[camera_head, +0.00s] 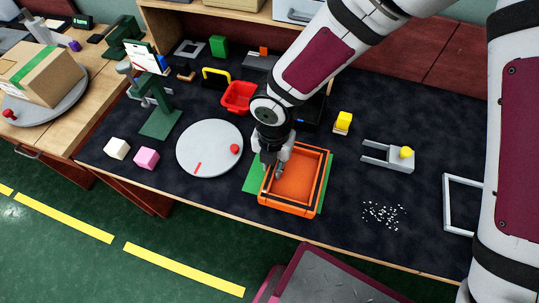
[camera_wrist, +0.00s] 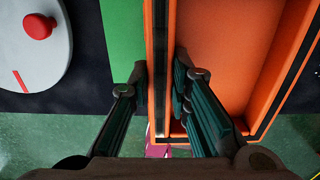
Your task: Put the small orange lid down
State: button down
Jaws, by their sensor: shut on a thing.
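The small orange lid (camera_head: 296,178) is a square, tray-like piece with raised orange walls and a dark line along its rim, hollow side up. It is over a green mat (camera_head: 253,176) near the table's front edge. My gripper (camera_head: 274,168) is at its left wall, pointing down. In the wrist view the fingers (camera_wrist: 161,75) stand on either side of that wall, one outside and one inside the orange lid (camera_wrist: 225,55). The gripper is shut on this wall. I cannot tell whether the lid touches the mat.
A grey turntable (camera_head: 205,152) with a red knob is just left. A red basket (camera_head: 238,97) is behind. Pink (camera_head: 146,158) and white (camera_head: 117,148) cubes lie left.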

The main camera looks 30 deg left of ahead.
jog(key=w+a, duration=0.3)
jog(key=shift+w+f+b, duration=0.25)
jog(key=shift+b, duration=0.1)
notch_tip(320, 180, down, 4)
jog(key=shift+r+b, duration=0.2)
jog(key=shift+b, duration=0.8)
jog(key=shift+r, duration=0.1)
jog(key=c, duration=1.5)
grip_release()
notch_tip(320, 180, up, 12)
jog(key=shift+p, duration=0.4)
